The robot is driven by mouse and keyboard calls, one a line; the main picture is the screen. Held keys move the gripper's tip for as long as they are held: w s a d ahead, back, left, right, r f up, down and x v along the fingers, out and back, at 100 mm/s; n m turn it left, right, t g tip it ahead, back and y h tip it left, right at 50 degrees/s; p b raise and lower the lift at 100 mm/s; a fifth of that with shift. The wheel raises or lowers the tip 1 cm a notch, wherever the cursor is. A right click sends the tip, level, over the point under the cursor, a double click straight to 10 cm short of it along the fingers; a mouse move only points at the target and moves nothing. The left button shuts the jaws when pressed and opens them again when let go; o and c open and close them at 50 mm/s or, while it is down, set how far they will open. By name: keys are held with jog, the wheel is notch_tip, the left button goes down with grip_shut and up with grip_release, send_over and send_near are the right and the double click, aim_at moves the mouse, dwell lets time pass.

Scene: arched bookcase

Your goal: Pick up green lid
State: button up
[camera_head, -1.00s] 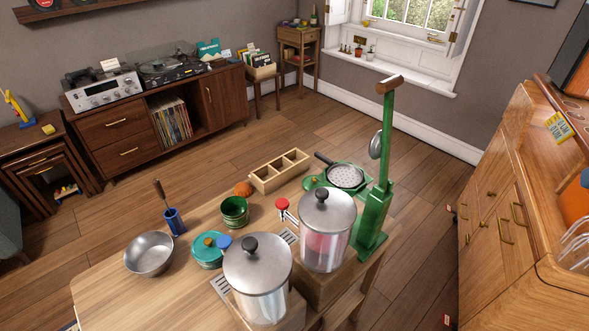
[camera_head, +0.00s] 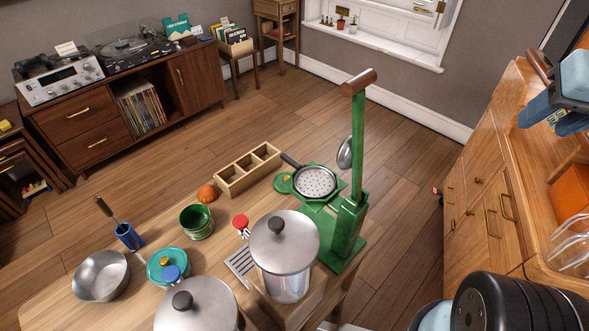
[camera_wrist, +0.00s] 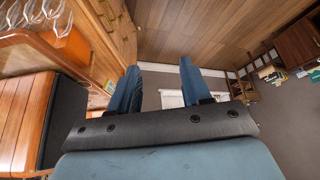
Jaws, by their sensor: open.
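A small green lid (camera_head: 284,183) with a yellowish knob lies on the wooden table, just left of the perforated pan (camera_head: 316,181) and its green stand. It is partly covered by the pan's handle side. My gripper (camera_head: 548,118) is raised at the upper right of the head view, in front of the wooden sideboard and far from the lid. In the wrist view my gripper (camera_wrist: 159,84) has its two blue fingers apart with nothing between them. The lid does not show in the wrist view.
A tall green post (camera_head: 357,150) with a hanging ladle stands right of the pan.

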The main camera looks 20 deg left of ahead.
jog(key=shift+o, duration=0.8)
jog(key=shift+w+a, duration=0.15)
jog(key=o, duration=0.8)
jog(key=w+a+f+m+g+y, duration=0.1)
jog(key=w+a, duration=0.1)
jog(key=w+a+f+m+g+y, duration=0.1)
jog(key=w+a+m, duration=0.1)
jog(key=w+a, duration=0.1)
jog(key=w+a+f+m, duration=0.1)
jog(key=w+a+m, duration=0.1)
jog(key=w, duration=0.1)
jog(key=shift+w+a+g+y, duration=0.1)
jog(key=shift+a+g+y, duration=0.3)
jog(key=m+g+h, duration=0.3)
jog(key=m, duration=1.3)
send_over(286, 178)
notch_tip(286, 178, down, 24)
notch_tip(286, 178, down, 13)
jog(key=shift+f, duration=0.15)
